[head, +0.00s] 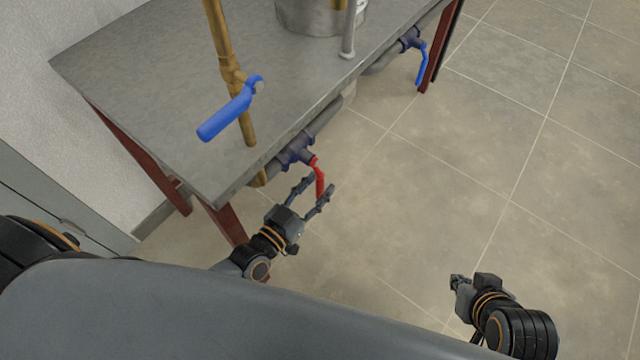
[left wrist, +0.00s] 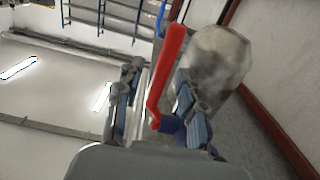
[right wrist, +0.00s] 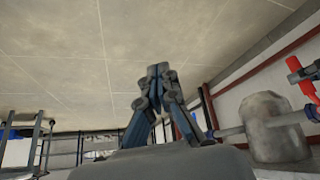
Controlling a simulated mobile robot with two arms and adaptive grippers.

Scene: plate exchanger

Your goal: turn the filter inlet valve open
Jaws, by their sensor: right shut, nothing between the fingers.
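A red valve handle (head: 320,178) sits on a dark blue valve body (head: 296,150) in the grey pipe along the table's front edge. My left gripper (head: 319,184) is open with its fingers on either side of the red handle's lower part. In the left wrist view the red handle (left wrist: 167,75) stands between the two spread fingers; whether they touch it I cannot tell. No label shows which valve is the filter inlet. My right gripper (head: 457,283) is shut and empty, away from the pipes at the lower right; its fingertips meet in the right wrist view (right wrist: 158,70).
A blue handle (head: 226,114) is on the upright brass pipe (head: 222,40) above the table (head: 150,65). Another blue handle (head: 422,66) hangs at the table's far end. A metal vessel (head: 310,15) stands on the table. The tiled floor (head: 450,190) to the right is clear.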

